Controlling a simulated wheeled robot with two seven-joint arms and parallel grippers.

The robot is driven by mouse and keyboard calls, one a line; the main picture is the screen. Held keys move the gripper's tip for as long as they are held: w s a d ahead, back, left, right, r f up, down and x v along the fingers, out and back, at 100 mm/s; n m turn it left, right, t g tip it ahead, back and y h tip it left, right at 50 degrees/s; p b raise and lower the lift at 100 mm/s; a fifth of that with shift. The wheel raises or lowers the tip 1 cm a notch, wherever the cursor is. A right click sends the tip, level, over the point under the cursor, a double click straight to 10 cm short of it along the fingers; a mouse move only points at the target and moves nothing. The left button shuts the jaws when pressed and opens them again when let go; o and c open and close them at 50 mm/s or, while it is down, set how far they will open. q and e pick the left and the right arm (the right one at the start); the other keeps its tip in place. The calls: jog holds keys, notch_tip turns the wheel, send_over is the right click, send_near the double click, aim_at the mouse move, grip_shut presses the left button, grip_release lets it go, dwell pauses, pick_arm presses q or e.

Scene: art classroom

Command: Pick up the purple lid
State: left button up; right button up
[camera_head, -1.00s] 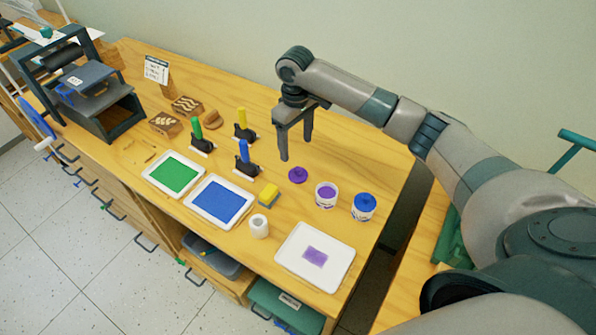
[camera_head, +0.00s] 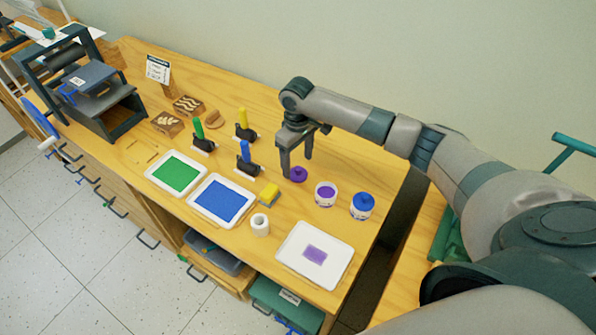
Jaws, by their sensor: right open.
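The purple lid (camera_head: 299,175) lies on the wooden table, left of an open jar with purple paint (camera_head: 325,194). My right gripper (camera_head: 297,168) is open and empty, pointing down just above and behind the lid. One finger reaches down at the lid's left side, the other is behind it. I cannot tell whether a finger touches the lid. My left gripper is not in the view.
A jar with a blue lid (camera_head: 362,205) stands right of the purple jar. A press (camera_head: 85,85) stands at the far left.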

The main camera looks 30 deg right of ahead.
aim_at(298, 168)
jog(key=shift+s+f+p, duration=0.3)
jog(key=shift+f, duration=0.65)
jog(key=shift+w+f, duration=0.1)
jog(key=shift+f, duration=0.5)
jog(key=c, duration=1.1)
